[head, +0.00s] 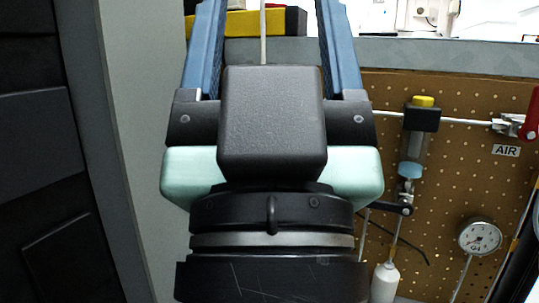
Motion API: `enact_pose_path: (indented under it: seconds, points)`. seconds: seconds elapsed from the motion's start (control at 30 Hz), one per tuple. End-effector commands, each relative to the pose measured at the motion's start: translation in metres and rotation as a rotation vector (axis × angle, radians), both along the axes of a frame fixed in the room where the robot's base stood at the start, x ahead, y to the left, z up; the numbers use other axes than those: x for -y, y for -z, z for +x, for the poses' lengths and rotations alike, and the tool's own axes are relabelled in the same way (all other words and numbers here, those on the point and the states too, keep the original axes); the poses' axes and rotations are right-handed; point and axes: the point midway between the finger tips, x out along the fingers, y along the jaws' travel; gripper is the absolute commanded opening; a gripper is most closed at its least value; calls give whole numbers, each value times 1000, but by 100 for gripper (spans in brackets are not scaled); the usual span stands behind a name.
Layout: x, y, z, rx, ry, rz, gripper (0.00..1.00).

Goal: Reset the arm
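My gripper (270,12) is seen from behind, with a black and pale green body and two blue fingers reaching up past the top edge of the head view. The fingers stand well apart, so it looks open. The fingertips are cut off by the frame. I see nothing held between the visible parts of the fingers. A thin pale rod (263,40) shows in the gap, apparently beyond them.
A brown pegboard (455,150) on the right carries a filter unit (414,145), a pressure gauge (480,236) and an AIR label (506,150). A dark panelled cabinet (40,140) stands close on the left. A yellow and black object (240,23) lies behind the fingers.

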Motion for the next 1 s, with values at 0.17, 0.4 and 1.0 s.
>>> enact_pose_path:
  seconds: [0.17, 0.4, 1.0]
  points:
    - [-1, -62, 1, -3, -2, 1, 69]
    - [-1, -122, 2, -6, -4, 1, 69]
    - [-2, -233, 2, -7, -6, 1, 69]
